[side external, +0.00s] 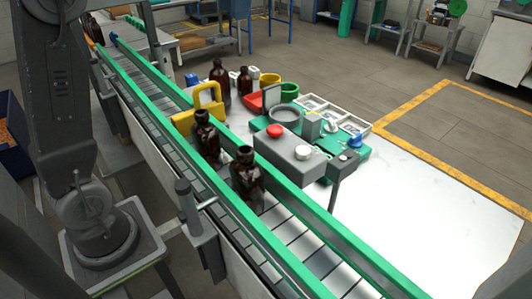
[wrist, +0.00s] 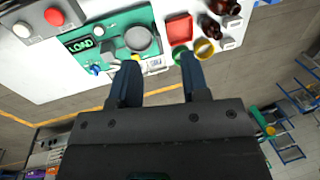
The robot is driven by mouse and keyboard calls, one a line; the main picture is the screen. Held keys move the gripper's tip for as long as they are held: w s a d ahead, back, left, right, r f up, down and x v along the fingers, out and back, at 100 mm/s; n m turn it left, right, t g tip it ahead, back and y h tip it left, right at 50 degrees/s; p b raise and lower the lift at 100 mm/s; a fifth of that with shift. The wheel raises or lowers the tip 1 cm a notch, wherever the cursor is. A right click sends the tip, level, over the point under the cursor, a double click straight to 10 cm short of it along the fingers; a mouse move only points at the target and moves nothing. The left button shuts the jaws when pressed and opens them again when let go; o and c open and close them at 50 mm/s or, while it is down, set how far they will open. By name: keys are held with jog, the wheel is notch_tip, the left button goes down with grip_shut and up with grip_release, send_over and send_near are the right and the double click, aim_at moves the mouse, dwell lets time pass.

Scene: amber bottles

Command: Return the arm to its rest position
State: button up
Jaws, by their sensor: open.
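My gripper (wrist: 159,64) shows in the wrist view with its two dark fingers apart and nothing between them. The gripper itself is not visible in the side external view, where part of my arm fills the left. Two amber bottles stand on the conveyor in the side view, one farther back (side external: 206,135) and one nearer (side external: 246,172). Two more amber bottles (side external: 219,82) (side external: 245,80) stand on the white table behind it. Amber bottles (wrist: 211,27) also show at the top right of the wrist view, apart from the fingers.
The green-railed conveyor (side external: 300,268) runs diagonally. A yellow bracket (side external: 209,94) rises over it. A green fixture (wrist: 90,33) with a grey round dish (wrist: 139,40), a red tray (wrist: 179,28) and a button box (side external: 292,152) occupy the table (side external: 420,215). The table's near right is clear.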

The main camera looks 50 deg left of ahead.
jog(key=s+d+r+t, duration=0.1)
jog(key=s+d+r, duration=0.2)
jog(key=r, duration=0.1)
jog(key=shift+s+r, duration=0.3)
